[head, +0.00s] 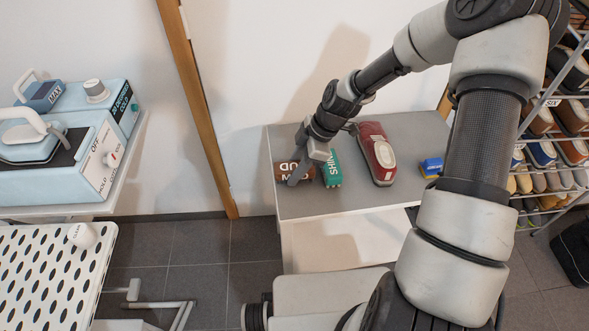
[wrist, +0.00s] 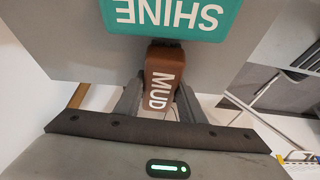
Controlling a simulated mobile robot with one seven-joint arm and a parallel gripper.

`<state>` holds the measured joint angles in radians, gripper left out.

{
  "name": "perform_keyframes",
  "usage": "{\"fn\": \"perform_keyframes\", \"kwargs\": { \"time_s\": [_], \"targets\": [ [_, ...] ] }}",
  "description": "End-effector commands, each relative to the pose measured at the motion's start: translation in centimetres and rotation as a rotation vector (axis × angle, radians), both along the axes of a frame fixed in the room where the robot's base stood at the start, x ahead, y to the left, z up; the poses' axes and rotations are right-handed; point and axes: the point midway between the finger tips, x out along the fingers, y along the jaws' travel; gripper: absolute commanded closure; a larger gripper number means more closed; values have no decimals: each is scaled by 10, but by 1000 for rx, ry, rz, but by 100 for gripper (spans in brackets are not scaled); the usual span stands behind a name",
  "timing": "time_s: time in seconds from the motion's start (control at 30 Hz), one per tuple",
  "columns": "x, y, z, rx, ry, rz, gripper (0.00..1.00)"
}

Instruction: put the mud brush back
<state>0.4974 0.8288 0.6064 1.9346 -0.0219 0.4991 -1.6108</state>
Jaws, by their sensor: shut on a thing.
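The mud brush (head: 282,170) is brown with white lettering and is at the left end of the grey-topped table (head: 350,205). It also shows in the wrist view (wrist: 163,72), between the two dark fingers. My gripper (head: 303,172) is shut on it; its fingers also show in the wrist view (wrist: 160,95). The fingers cover part of the brush in the head view. I cannot tell whether the brush touches the table. The teal shine brush (head: 331,168) is just right of it and shows in the wrist view (wrist: 172,16).
A red shoe-like thing (head: 377,152) and a small blue item (head: 431,167) are further right on the table. A rack of shoes (head: 545,150) stands at the right. Pale blue machines (head: 70,160) and a perforated white board (head: 40,270) are at the left. The table's front is bare.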

Motion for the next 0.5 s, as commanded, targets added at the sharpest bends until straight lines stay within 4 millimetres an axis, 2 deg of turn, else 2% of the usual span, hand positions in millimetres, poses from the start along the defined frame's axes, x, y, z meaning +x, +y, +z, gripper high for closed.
{"fn": "perform_keyframes", "kwargs": {
  "time_s": [0.2, 0.23, 0.33, 0.5],
  "targets": [
    [0, 0, -4, 0, 0, -1, 85],
    [0, 0, -3, 0, 0, -1, 63],
    [0, 0, -2, 0, 0, -1, 46],
    [0, 0, -2, 0, 0, -1, 46]
  ]
}}
